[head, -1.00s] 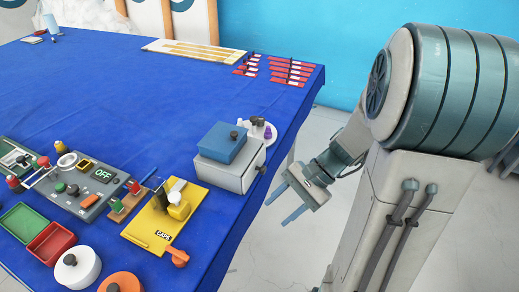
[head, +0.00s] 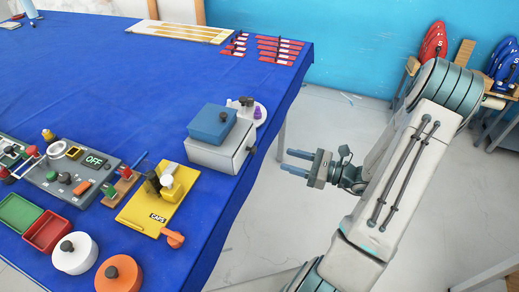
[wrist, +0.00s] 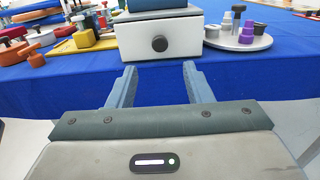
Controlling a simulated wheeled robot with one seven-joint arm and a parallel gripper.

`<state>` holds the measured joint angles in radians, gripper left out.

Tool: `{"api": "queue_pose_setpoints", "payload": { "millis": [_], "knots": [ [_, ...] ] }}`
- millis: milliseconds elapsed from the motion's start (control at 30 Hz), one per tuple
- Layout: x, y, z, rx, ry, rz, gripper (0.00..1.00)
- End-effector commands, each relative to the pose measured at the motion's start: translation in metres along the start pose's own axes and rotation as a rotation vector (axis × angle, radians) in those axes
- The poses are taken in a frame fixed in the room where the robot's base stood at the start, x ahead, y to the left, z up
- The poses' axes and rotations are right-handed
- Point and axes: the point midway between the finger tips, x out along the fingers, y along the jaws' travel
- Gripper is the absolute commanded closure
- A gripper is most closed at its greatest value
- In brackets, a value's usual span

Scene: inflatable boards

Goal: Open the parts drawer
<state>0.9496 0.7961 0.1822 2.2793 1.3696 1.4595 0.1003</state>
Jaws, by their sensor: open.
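The parts drawer (head: 222,152) is a white-fronted box near the table's right edge, with a blue box (head: 213,122) on top. In the wrist view its white front (wrist: 185,42) faces me and looks shut, with a dark round knob (wrist: 159,43) in the middle. My gripper (head: 284,161) is off the table's right side, apart from the drawer and pointing toward it. In the wrist view its two blue fingers (wrist: 159,72) are spread and empty, in front of and below the knob.
A round tray (wrist: 238,40) with purple and grey pieces stands beside the drawer. A yellow CAPS board (head: 160,200) lies on its other side. The blue table's edge (head: 245,195) runs between my gripper and the drawer. Floor around my arm is clear.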

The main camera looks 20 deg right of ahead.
Motion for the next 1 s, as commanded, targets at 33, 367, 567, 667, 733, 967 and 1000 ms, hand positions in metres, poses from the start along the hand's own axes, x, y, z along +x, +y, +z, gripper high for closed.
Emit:
{"api": "queue_pose_setpoints", "payload": {
  "millis": [33,367,567,667,733,967,1000],
  "knots": [
    [0.012,0.001,0.003,0.001,-0.002,0.006,0.54],
    [0.079,0.001,0.002,0.0,0.0,0.005,0.54],
    [0.101,0.001,0.001,-0.001,0.001,0.004,0.54],
    [0.106,0.001,0.0,-0.001,0.001,0.003,0.54],
    [0.107,0.001,0.0,-0.001,0.001,0.003,0.54],
    [0.107,0.001,0.0,-0.002,0.002,0.003,0.6],
    [0.107,0.001,0.0,-0.002,0.002,0.003,0.71]
  ]
}}
